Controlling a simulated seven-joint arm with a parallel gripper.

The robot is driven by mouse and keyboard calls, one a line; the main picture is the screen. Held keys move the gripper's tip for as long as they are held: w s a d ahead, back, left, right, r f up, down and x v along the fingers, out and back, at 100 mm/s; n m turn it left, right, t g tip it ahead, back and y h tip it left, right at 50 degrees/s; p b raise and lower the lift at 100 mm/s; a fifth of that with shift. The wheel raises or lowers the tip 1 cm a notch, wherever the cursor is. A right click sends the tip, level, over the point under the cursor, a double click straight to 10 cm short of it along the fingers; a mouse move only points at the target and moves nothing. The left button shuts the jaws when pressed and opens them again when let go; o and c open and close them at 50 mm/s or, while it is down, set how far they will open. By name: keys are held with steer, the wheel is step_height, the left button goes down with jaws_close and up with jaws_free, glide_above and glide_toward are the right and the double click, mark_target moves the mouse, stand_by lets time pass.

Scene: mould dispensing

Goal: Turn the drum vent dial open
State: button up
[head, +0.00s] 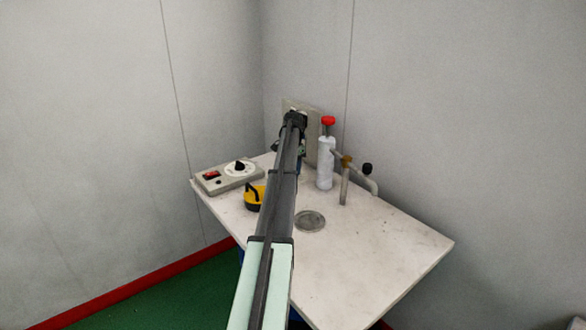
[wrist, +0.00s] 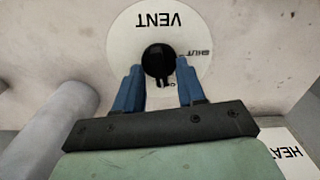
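The vent dial is a white disc (wrist: 128,38) marked VENT, with a black knob (wrist: 158,60) at its centre. It appears upside down in the wrist view, with a SHUT mark right of the knob and another label partly hidden below it. My gripper (wrist: 159,68) is open, its two blue fingers apart on either side of the knob; firm contact is not visible. In the head view my gripper (head: 295,120) is in front of an upright beige panel (head: 313,106) at the table's back, and my arm hides the dial.
A control box (head: 207,187) with a red switch and white dial stands left on the table (head: 390,250). A yellow-black object (head: 253,197) lies beside my arm. Right of it are a red-topped bottle (head: 325,165) and a bent-pipe tap (head: 345,183). A round drain (head: 310,221) is in the tabletop.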

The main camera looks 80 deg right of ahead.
step_height(320, 180, up, 14)
stand_by(0.6)
steer(key=shift+f, duration=0.1)
stand_by(0.4)
